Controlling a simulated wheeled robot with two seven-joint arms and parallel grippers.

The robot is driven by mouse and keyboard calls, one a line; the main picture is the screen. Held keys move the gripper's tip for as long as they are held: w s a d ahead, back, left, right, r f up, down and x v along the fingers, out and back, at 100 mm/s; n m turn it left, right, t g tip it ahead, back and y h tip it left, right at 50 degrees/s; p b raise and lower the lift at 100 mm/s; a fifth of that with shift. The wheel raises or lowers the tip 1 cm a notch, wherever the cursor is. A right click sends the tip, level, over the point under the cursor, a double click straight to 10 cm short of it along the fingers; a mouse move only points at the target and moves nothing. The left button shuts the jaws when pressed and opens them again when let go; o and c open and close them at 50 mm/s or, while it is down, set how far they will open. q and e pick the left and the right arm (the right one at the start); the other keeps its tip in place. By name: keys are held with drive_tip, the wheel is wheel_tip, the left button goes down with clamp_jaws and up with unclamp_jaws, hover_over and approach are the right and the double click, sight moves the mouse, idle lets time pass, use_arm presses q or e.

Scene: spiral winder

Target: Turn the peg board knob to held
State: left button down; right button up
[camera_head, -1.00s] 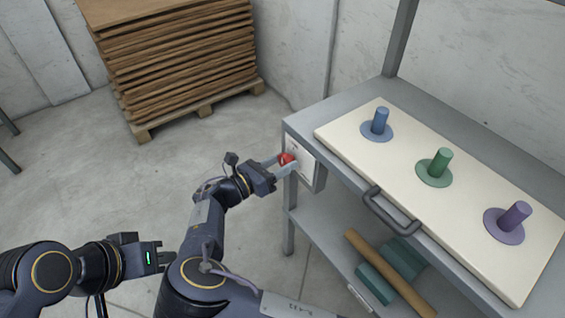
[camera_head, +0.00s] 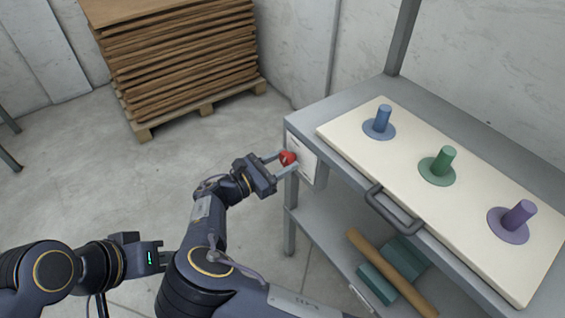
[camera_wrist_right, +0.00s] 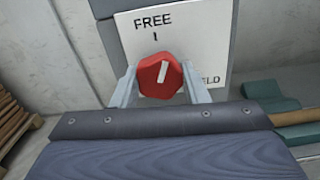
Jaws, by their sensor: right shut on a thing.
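The red peg board knob (camera_head: 288,158) sits on a white label plate (camera_head: 301,160) on the end of the grey bench. In the right wrist view, the knob (camera_wrist_right: 160,76) has a white pointer line leaning slightly right of upright. The plate (camera_wrist_right: 200,30) reads FREE above the knob, and a partly hidden word ending in ELD is at lower right. My right gripper (camera_head: 284,161) is shut on the knob, one finger on each side. My left gripper (camera_head: 166,258) is at lower left, away from the bench; its jaw gap is unclear.
The cream peg board (camera_head: 365,155) on the bench carries blue (camera_head: 382,119), green (camera_head: 443,160) and purple (camera_head: 518,214) pegs and a grey handle (camera_head: 392,210). A brown roll (camera_head: 390,270) lies on the lower shelf. Stacked brown sheets (camera_head: 180,60) stand on a pallet behind.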

drive_tip(key=m+b, duration=0.2)
drive_tip(key=m, duration=0.3)
drive_tip(key=shift+f+m, duration=0.15)
drive_tip(key=shift+m, duration=0.15)
drive_tip(key=m+b, duration=0.2)
drive_tip(key=m, duration=0.2)
drive_tip(key=shift+m+b, duration=0.3)
drive_tip(key=m+b, duration=0.4)
drive_tip(key=m, duration=0.1)
drive_tip(key=shift+f, duration=0.15)
drive_tip(key=shift+m+b, duration=1.35)
drive_tip(key=shift+m, duration=0.75)
drive_tip(key=shift+r, duration=0.2)
drive_tip(key=o, duration=1)
drive_tip(key=shift+c, duration=0.2)
